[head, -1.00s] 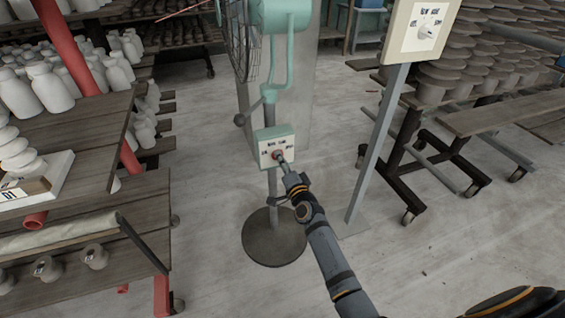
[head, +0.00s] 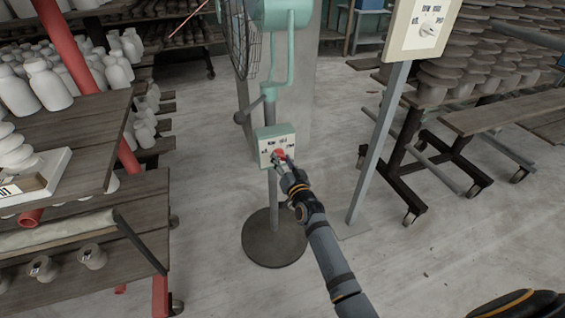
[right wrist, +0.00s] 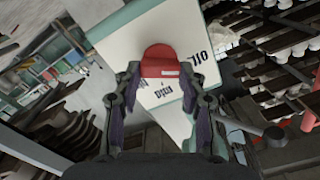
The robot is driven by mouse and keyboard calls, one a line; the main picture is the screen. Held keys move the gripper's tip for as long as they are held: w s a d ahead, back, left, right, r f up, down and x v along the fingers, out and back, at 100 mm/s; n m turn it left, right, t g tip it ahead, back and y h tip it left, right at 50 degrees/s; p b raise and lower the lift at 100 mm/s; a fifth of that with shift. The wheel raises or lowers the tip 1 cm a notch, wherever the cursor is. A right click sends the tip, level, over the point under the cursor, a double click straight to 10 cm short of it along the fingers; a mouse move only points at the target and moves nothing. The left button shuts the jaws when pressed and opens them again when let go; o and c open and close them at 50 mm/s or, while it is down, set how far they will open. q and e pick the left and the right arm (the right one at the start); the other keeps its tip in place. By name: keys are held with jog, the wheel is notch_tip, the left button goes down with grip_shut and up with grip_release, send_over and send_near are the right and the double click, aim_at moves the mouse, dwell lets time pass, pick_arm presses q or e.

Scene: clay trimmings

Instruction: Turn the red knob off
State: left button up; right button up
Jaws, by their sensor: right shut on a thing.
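The red knob (head: 280,153) sits on the front of the fan's pale control box (head: 265,147), partway up the stand. In the right wrist view the knob (right wrist: 158,58) is between the two fingers of my right gripper (right wrist: 163,72), which are shut on its sides. In the head view this gripper (head: 283,161) reaches the box from below right and hides part of the knob. Dark labels are printed around the knob; which one it points to is unclear. My left gripper is not in view.
The green fan (head: 280,18) stands on a round dark base (head: 274,238). A second panel with a pale knob (head: 424,28) stands on a grey post to the right. Shelves of white pottery (head: 48,85) are on the left, wheeled racks (head: 440,150) on the right.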

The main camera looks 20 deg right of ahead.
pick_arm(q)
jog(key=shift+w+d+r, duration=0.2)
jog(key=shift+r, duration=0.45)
pick_arm(e)
jog(key=shift+f+n, duration=0.1)
jog(key=shift+n, duration=0.6)
jog(key=o, duration=1.1)
jog(key=shift+o, duration=0.2)
jog(key=shift+s, duration=0.2)
jog(key=s, duration=1.1)
jog(key=shift+s+d, duration=0.15)
jog(key=shift+s, duration=0.15)
